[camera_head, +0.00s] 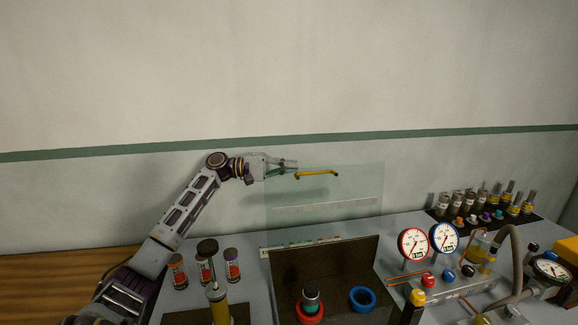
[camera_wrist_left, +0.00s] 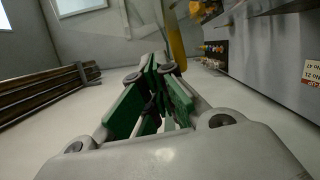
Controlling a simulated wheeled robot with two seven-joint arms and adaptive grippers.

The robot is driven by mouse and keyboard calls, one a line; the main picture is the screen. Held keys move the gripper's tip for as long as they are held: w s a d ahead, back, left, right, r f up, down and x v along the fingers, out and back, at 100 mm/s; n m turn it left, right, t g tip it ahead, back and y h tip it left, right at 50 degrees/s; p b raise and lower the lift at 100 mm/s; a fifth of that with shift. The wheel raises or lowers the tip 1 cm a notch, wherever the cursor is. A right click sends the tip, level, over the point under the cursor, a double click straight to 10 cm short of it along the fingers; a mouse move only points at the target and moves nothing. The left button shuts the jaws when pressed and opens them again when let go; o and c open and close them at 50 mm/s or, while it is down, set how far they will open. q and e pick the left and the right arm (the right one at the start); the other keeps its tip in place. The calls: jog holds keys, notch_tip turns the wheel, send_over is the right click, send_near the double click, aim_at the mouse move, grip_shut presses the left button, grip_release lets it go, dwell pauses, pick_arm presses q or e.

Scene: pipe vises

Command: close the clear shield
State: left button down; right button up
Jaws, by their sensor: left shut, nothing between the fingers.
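The clear shield (camera_head: 345,203) stands raised, close to upright, above the dark box (camera_head: 352,258) in the head view. A yellow handle (camera_head: 317,174) runs along its upper edge. My left gripper (camera_head: 291,167) is shut and empty at the shield's upper left, close to the handle's left end; I cannot tell whether it touches. In the left wrist view the green-padded fingers (camera_wrist_left: 158,75) are together, with a yellow bar (camera_wrist_left: 176,47) just beyond their tips. My right gripper is not in view.
Inside the box are a red ring (camera_head: 309,312) and a blue ring (camera_head: 362,299). Several capped vials (camera_head: 232,265) stand left of it. A rack of bottles (camera_head: 486,205) is at back right.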

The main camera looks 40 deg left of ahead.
pick_arm(q)
jog(key=shift+s+d, duration=0.25)
jog(key=shift+s, duration=0.05)
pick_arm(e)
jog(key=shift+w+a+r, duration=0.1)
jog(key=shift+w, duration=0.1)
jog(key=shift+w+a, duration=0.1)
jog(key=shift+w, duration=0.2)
pick_arm(q)
jog(key=shift+d+r, duration=0.1)
jog(key=shift+d, duration=0.1)
